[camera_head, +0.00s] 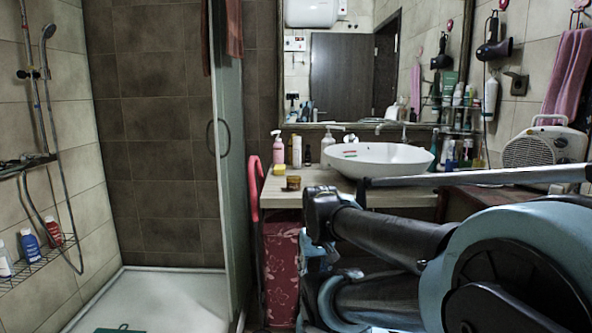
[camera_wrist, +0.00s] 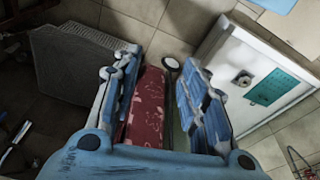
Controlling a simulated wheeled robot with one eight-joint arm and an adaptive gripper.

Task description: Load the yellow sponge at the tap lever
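A small yellow block that looks like the sponge (camera_head: 279,169) lies on the counter, left of the white vessel basin (camera_head: 378,160). A small amber jar (camera_head: 293,183) stands just in front of it. The tap (camera_head: 392,129) rises behind the basin; its lever is too small to make out clearly. My gripper hangs low in front of the counter, mostly hidden by my arm in the head view. In the wrist view my gripper (camera_wrist: 158,68) points down with its two blue fingers apart and nothing held between them. The sponge is not in the wrist view.
A red patterned bin (camera_head: 281,262) stands under the counter's left end, below my gripper. Bottles (camera_head: 278,148) stand behind the sponge. A glass shower panel (camera_head: 232,150) and white shower tray (camera_head: 160,298) are at left. A heater (camera_head: 545,150) stands at right.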

